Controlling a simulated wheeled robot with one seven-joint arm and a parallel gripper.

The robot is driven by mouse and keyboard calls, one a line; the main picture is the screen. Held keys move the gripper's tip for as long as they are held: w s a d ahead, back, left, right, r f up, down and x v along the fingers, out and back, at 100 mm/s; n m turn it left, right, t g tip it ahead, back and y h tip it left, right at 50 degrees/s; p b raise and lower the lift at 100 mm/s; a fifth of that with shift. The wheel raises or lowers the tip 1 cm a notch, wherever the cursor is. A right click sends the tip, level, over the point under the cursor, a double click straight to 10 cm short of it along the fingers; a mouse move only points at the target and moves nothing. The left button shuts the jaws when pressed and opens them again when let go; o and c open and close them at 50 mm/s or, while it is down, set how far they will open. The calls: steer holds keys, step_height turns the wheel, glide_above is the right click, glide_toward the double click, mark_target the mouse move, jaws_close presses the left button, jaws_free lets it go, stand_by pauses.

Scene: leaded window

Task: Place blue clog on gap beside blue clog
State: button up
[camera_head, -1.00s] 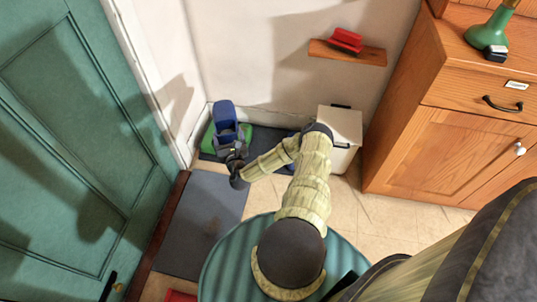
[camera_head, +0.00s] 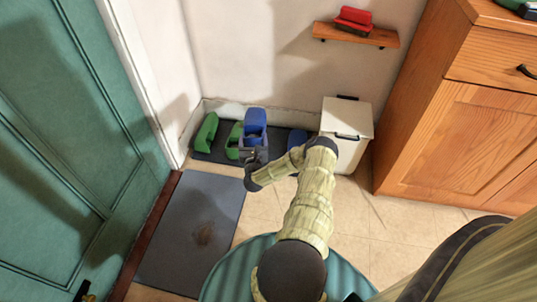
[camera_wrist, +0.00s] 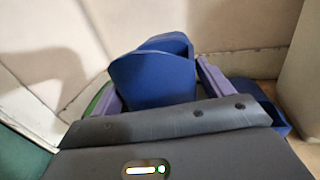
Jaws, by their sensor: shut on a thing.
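My gripper (camera_head: 254,156) is shut on a blue clog (camera_head: 255,122), which is held upright over the dark shoe mat (camera_head: 276,140) by the wall. In the wrist view the held blue clog (camera_wrist: 152,78) stands between the two fingers. The other blue clog (camera_head: 297,138) sits on the mat to the right, partly hidden by my arm; it also shows at the right in the wrist view (camera_wrist: 268,108). The held clog is over the space left of it. Whether the held clog touches the mat cannot be told.
Two green clogs, one at the left end (camera_head: 206,131) and one beside the held clog (camera_head: 233,140), are on the mat. A white bin (camera_head: 347,120) stands at the right. A grey doormat (camera_head: 190,230) lies in front. A wall shelf (camera_head: 355,36) holds a red brush.

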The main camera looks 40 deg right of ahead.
steer(key=s+d+f+m+g+h+b, duration=0.1)
steer(key=d+f+g+h+b, duration=0.1)
steer(key=d+f+b, duration=0.6)
steer(key=shift+d+f+m+b, duration=0.15)
steer(key=shift+f+m+b, duration=0.25)
steer(key=shift+f+b, duration=0.6)
step_height(320, 180, down, 6)
steer(key=b, duration=0.5)
steer(key=shift+f, duration=0.1)
step_height(320, 180, down, 4)
steer(key=b, duration=0.3)
steer(key=shift+b, duration=0.3)
steer(key=o, duration=1.2)
